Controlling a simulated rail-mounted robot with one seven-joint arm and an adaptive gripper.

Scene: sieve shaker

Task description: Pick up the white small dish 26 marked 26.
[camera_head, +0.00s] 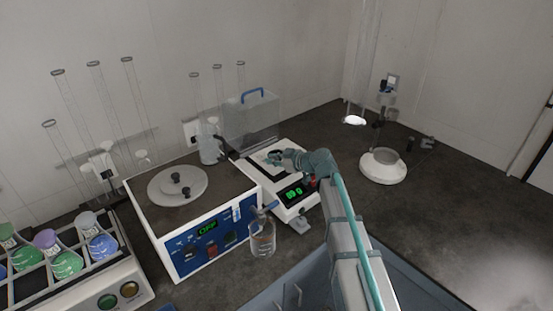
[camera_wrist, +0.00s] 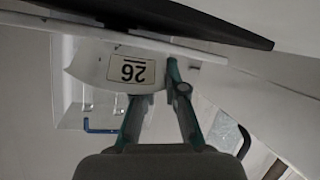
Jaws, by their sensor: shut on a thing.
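The white small dish (camera_wrist: 100,58), with a label reading 26 upside down in the wrist view, lies at my fingertips. In the head view my gripper (camera_head: 278,158) is low over the pan of the white balance (camera_head: 288,212), whose green display seems to read 89 g. The dish is mostly hidden by my gripper there, and I cannot tell whether it still touches the pan.
A flask rack (camera_head: 120,290) is at far left. A white round-based stand (camera_head: 383,168) is at right.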

